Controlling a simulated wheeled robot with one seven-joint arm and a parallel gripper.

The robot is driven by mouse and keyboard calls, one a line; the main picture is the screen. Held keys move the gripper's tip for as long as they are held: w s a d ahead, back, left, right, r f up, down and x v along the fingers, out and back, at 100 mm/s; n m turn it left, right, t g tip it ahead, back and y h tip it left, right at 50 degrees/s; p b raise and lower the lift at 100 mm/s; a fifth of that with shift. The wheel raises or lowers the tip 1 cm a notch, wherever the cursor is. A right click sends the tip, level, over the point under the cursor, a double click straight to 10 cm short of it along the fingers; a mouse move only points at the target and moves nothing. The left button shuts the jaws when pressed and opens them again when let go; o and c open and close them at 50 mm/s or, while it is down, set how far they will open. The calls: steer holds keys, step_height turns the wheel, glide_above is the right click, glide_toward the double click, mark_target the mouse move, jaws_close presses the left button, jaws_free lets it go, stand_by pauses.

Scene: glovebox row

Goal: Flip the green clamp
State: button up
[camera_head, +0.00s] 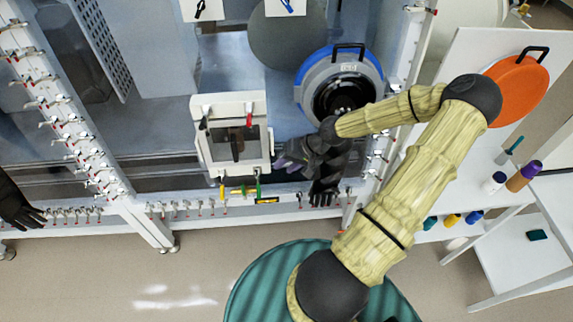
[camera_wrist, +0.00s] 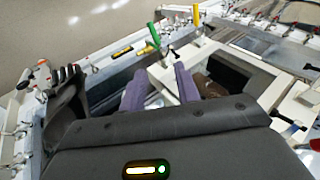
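The green clamp (camera_head: 258,186) is at the lower right corner of a white framed box (camera_head: 205,155). In the wrist view the green clamp (camera_wrist: 153,37) has its handle standing up and tilted, just beyond my fingertips. My gripper (camera_head: 284,161) is to the right of the box and a little above the clamp in the head view. In the wrist view my gripper (camera_wrist: 159,70) has two purple fingers apart with nothing held between them. The fingers do not appear to touch the clamp. The clamp's base is partly hard to make out.
A yellow clamp (camera_wrist: 196,19) stands close beside the green one. A red-handled clamp (camera_head: 249,119) is at the box's top. A black glove (camera_head: 326,189) hangs just right of my gripper. A round blue-rimmed port (camera_head: 304,78) lies above. Small clamps line the frame's lower rail (camera_head: 180,208).

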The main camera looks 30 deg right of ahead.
steer(key=c, duration=0.3)
steer(key=shift+s+a+f, duration=0.1)
steer(key=shift+a+f, duration=0.05)
steer(key=shift+a, duration=0.05)
jaws_close()
steer(key=s+a+f+n+g+h+b, duration=0.1)
steer(key=s+a+n+g+h+b, duration=0.2)
steer(key=s+a+g+b, duration=0.15)
steer(key=s+a+r+n+t+h+b, duration=0.2)
steer(key=s+a+r+b, duration=0.2)
steer(key=a+r, duration=0.5)
steer(key=shift+s+t, duration=0.25)
steer(key=shift+t, duration=0.1)
